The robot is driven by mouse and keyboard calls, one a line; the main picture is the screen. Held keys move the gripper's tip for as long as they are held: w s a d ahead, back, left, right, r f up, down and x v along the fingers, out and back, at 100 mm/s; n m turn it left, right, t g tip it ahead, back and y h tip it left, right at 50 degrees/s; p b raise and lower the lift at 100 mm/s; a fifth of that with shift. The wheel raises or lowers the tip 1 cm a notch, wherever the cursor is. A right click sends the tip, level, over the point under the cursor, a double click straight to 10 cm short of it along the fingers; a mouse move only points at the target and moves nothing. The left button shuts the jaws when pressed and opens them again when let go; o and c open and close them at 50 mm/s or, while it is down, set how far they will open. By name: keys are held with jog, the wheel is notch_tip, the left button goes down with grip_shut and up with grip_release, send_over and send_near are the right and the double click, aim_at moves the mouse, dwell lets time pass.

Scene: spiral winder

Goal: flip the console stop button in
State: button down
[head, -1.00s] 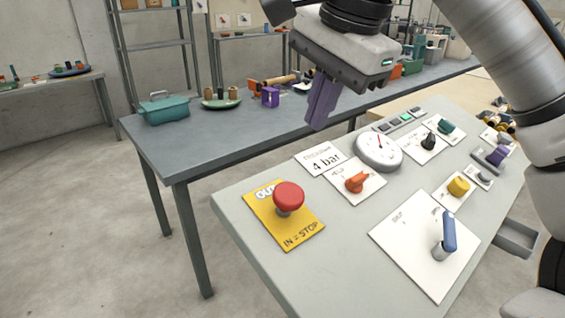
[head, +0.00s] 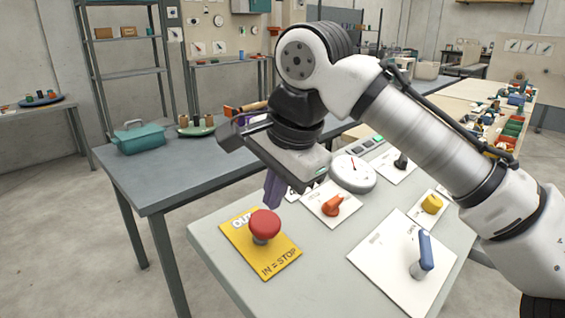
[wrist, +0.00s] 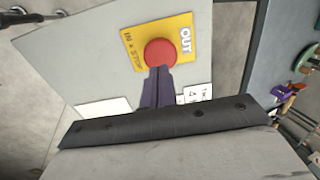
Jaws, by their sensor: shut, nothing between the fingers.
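The stop button is a red mushroom knob (head: 265,224) on a short grey stem, standing up from a yellow plate (head: 284,262) marked "OUT" and "IN = STOP" on the grey console (head: 222,268). My gripper (head: 272,200) is shut and empty, its purple fingers pointing down just behind the button in the head view. In the wrist view the fingertips (wrist: 160,72) overlap the lower edge of the red button (wrist: 160,53). I cannot tell whether they touch it. The "OUT" label is partly covered in the head view.
On the console are an orange knob (head: 334,205), a round gauge (head: 352,172), a blue lever (head: 425,250) on a white plate and a yellow knob (head: 432,203). A dark table (head: 140,180) with a teal box (head: 141,138) stands behind left. The space above the button is clear.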

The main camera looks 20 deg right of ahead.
aim_at(266, 220)
jog(key=shift+x, duration=1.9)
